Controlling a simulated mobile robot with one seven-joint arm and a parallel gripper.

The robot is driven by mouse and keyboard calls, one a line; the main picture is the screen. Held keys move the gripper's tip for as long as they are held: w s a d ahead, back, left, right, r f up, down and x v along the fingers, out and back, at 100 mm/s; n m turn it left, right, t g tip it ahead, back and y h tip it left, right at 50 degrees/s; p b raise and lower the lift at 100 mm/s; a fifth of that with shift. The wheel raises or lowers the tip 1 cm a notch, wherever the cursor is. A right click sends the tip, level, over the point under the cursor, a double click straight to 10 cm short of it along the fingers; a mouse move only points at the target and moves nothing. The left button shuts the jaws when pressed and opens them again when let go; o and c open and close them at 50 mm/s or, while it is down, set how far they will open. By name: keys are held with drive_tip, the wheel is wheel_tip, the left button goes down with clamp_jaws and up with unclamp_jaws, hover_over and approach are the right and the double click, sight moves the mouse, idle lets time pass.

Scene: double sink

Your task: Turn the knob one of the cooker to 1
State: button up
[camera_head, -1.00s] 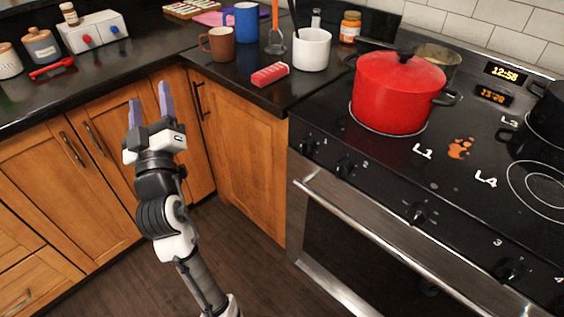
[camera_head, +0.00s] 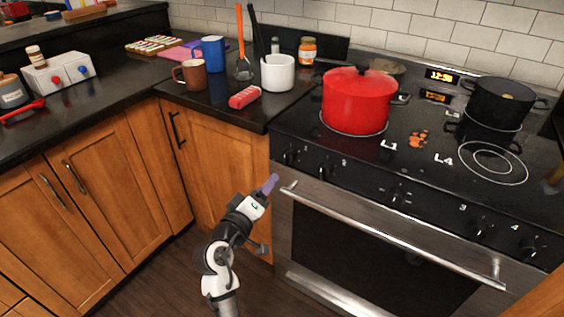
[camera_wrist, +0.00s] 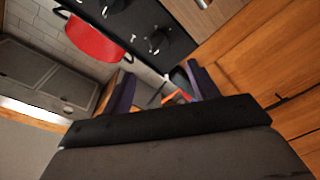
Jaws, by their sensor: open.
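The cooker (camera_head: 350,180) stands at the right in the head view, with a row of black knobs on its front panel. Knob one (camera_head: 290,156) is at the panel's left end, and knob 2 (camera_head: 325,167) is to its right. My gripper (camera_head: 270,184) is open and empty, in front of the cabinet beside the cooker's left edge, appearing a little below and left of knob one. In the wrist view, two knobs (camera_wrist: 158,40) show beyond my open fingers (camera_wrist: 162,88). The gripper touches no knob there. The exact setting of knob one is too small to read.
A red pot (camera_head: 357,100) and a black pot (camera_head: 500,102) stand on the cooktop. The oven handle (camera_head: 390,235) juts out below the knobs.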

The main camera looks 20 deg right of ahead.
sight(285, 160)
drive_tip(key=p+x, duration=0.2)
drive_tip(key=x, duration=0.9)
drive_tip(key=shift+w+d, duration=0.25)
drive_tip(key=shift+f, duration=0.1)
drive_tip(key=c, duration=1)
